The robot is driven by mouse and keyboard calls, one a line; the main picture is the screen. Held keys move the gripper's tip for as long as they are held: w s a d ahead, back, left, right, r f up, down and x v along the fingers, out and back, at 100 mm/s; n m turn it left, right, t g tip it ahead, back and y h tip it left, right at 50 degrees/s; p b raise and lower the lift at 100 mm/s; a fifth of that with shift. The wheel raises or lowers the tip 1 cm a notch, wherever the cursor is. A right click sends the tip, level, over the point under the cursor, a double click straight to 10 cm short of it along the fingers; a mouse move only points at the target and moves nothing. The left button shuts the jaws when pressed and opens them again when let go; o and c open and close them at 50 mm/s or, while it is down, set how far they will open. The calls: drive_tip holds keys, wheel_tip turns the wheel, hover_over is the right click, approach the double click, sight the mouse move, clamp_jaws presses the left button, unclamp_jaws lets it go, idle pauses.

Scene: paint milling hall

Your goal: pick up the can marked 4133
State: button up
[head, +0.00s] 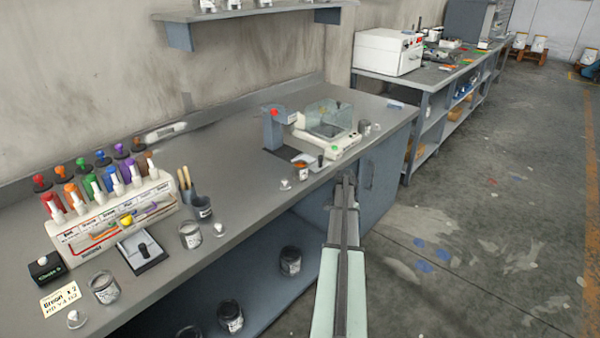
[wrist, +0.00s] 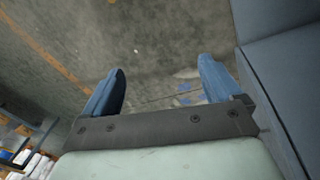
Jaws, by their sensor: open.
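Several small cans with pale labels stand about the bench in the head view, and I cannot read 4133 on any. One can (head: 190,236) stands near the bench's front edge. Another can (head: 104,288) stands at the near left by a yellow card. On the lower shelf are a can (head: 290,261), a can (head: 230,316) and one partly cut off (head: 188,332). My gripper (head: 345,188) is right of the cans, by the bench's front edge near the scale. In the wrist view my gripper (wrist: 162,72) is open and empty, its two blue fingers apart over floor.
A blue cabinet (wrist: 275,70) borders my gripper at right. The floor (head: 460,210) is open.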

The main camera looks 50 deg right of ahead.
drive_tip(key=s+d+r+m, duration=0.1)
drive_tip(key=d+r, duration=0.5)
drive_tip(key=r, duration=0.1)
wheel_tip(320, 180, up, 27)
drive_tip(key=n+t, duration=0.2)
drive_tip(key=n, duration=0.3)
hover_over(300, 169)
drive_tip(key=w+d, duration=0.1)
drive_tip(key=d, duration=0.1)
drive_tip(key=f, duration=0.7)
drive_tip(key=shift+w+f, duration=0.25)
drive_tip(key=shift+f, duration=0.1)
drive_tip(key=shift+w+d+f, duration=0.1)
drive_tip(key=shift+w+f, duration=0.05)
drive_tip(key=shift+f, duration=1.25)
drive_tip(key=shift+w+f, duration=0.1)
drive_tip(key=shift+f, duration=1.25)
drive_tip(key=shift+c, duration=0.2)
drive_tip(key=c, duration=1.1)
